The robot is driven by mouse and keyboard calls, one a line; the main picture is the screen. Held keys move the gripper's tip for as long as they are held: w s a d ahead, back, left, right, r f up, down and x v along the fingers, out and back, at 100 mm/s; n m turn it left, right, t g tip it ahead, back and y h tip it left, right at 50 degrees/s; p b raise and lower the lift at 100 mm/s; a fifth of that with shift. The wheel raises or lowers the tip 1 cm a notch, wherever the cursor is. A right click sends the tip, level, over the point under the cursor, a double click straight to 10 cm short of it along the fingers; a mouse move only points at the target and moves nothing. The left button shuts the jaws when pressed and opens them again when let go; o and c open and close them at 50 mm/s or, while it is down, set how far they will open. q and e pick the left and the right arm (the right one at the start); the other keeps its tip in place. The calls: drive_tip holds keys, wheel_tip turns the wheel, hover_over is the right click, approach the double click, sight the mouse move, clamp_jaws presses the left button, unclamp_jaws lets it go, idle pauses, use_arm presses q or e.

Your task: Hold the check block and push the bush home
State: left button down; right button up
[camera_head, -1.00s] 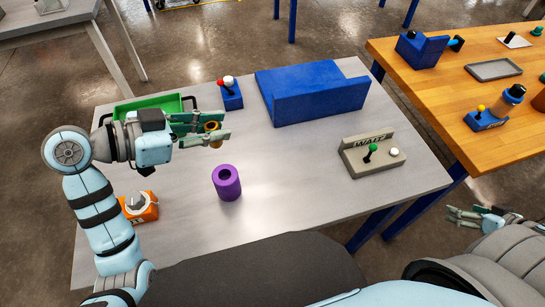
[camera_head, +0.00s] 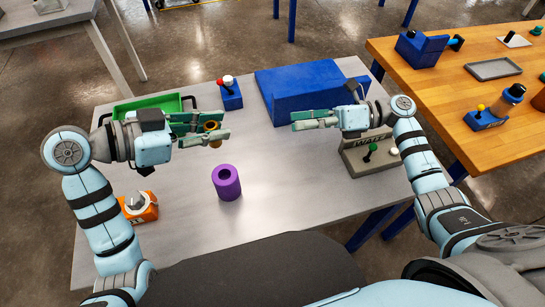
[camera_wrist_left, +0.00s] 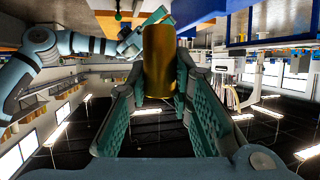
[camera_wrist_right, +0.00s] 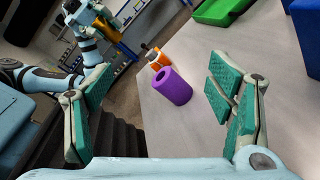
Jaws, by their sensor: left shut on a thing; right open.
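The check block is the purple hollow cylinder (camera_head: 227,188), upright on the grey table with its bore facing up; it also shows in the right wrist view (camera_wrist_right: 173,86). My left gripper (camera_head: 213,133) is shut on the brass bush (camera_wrist_left: 159,62), holding it above the table, behind and a little left of the purple block in the head view. My right gripper (camera_head: 296,122) is open and empty above the table, to the right of the block and in front of the blue stand. In the right wrist view its fingers (camera_wrist_right: 155,110) are wide apart with the block beyond them.
A blue stepped stand (camera_head: 315,80) lies at the back. A grey WAIT panel (camera_head: 352,160) with a green lever is partly behind my right arm. A green tray (camera_head: 150,104), a blue lever box (camera_head: 231,97) and an orange dial box (camera_head: 150,212) stand around the left side.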

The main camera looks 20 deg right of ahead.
sight(227, 183)
drive_tip(key=s+a+f+n+g, duration=0.1)
drive_tip(key=a+f+n, duration=0.1)
drive_tip(key=n, duration=0.1)
drive_tip(key=s+a+f+n+g+h, duration=0.1)
drive_tip(key=a+f+n, duration=0.1)
drive_tip(key=a+n, duration=0.1)
drive_tip(key=a+f+n+g+h, duration=0.1)
drive_tip(key=a+f+n, duration=0.2)
drive_tip(key=n, duration=0.2)
drive_tip(key=shift+s+a, duration=0.2)
drive_tip(key=shift+s, duration=0.2)
drive_tip(key=x, duration=1.1)
drive_tip(key=shift+a+f, duration=0.2)
drive_tip(key=shift+a, duration=0.05)
drive_tip(key=c, duration=1.3)
drive_tip(key=shift+c, duration=0.2)
drive_tip(key=o, duration=1.2)
drive_tip(key=c, duration=0.9)
